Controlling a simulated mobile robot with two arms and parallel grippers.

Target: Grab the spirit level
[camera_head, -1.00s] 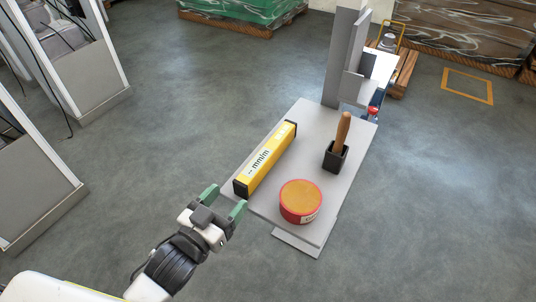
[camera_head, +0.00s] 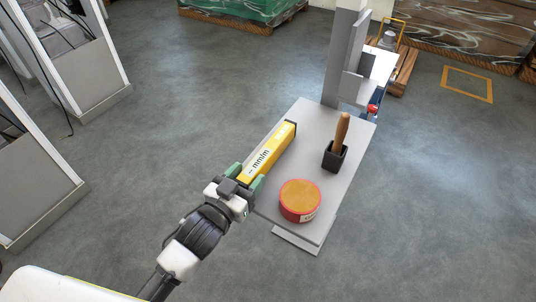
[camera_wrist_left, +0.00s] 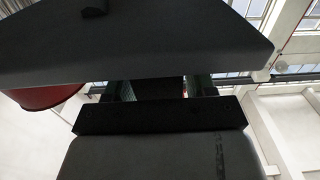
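The spirit level (camera_head: 272,150) is a long yellow bar with black end caps. It lies along the left side of the grey platform (camera_head: 313,125). My left gripper (camera_head: 246,177) is at its near end, with one green finger on either side of the bar. The fingers look open, with a small gap beside the bar in the left wrist view, where the gripper (camera_wrist_left: 161,90) shows in dim light. The near end cap is hidden by the gripper in the head view. My right gripper is not in view.
A round red tin with an orange top (camera_head: 300,201) stands close to the right of the gripper. A grey post (camera_head: 344,60) rises at the platform's far end. Open floor lies to the left.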

